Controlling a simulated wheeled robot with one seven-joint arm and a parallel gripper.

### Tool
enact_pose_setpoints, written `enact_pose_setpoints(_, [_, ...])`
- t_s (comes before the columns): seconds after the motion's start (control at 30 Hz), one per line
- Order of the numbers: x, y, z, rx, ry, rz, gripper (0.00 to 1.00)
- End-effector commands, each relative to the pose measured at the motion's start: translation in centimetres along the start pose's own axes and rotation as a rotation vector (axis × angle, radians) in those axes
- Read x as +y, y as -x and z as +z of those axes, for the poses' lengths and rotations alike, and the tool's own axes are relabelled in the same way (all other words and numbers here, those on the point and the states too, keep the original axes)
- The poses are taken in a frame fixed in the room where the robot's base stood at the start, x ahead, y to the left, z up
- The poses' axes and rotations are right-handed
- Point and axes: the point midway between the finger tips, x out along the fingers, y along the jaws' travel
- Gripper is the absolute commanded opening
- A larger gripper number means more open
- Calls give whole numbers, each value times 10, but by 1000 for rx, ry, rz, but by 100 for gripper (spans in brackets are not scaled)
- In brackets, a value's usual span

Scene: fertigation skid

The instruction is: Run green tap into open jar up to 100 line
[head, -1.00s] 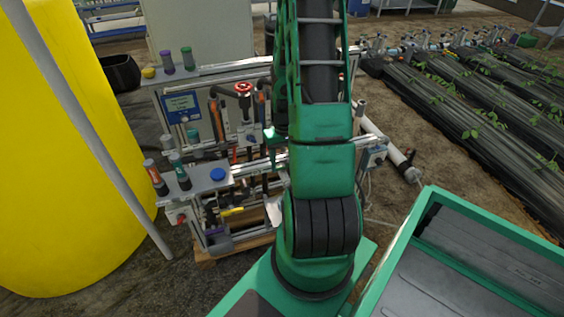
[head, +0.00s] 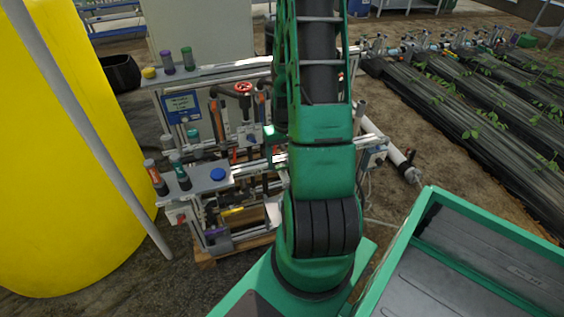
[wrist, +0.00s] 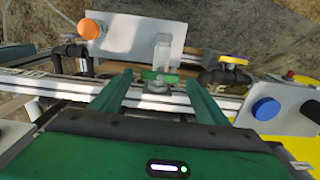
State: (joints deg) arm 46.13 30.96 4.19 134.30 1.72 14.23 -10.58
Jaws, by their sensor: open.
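In the wrist view, my gripper (wrist: 162,85) is open, with one green finger on each side of the green tap handle (wrist: 160,77). I cannot tell whether either finger touches the handle. A clear open jar (wrist: 162,50) stands just beyond the handle on a pale plate (wrist: 129,38). Its graduation lines and any liquid level are too small to read. In the head view my arm hides the tap and jar.
An orange cap (wrist: 89,29) is on the plate's left. A yellow-handled valve (wrist: 232,61) is close on the right. A blue lid (wrist: 266,108) lies on the shelf, also seen in the head view (head: 217,174). A yellow tank (head: 60,170) stands left of the skid.

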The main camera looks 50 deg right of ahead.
Motion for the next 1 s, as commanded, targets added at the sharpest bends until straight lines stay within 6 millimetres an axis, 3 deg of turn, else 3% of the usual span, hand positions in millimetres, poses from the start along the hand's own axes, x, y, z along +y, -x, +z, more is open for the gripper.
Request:
enact_pose_setpoints(0.5, [-1,81,-1,3,1,1,69])
enact_pose_setpoints(0.7, [-1,95,0,0,0,0,69])
enact_pose_setpoints(1.0, [-1,97,0,-1,0,0,69])
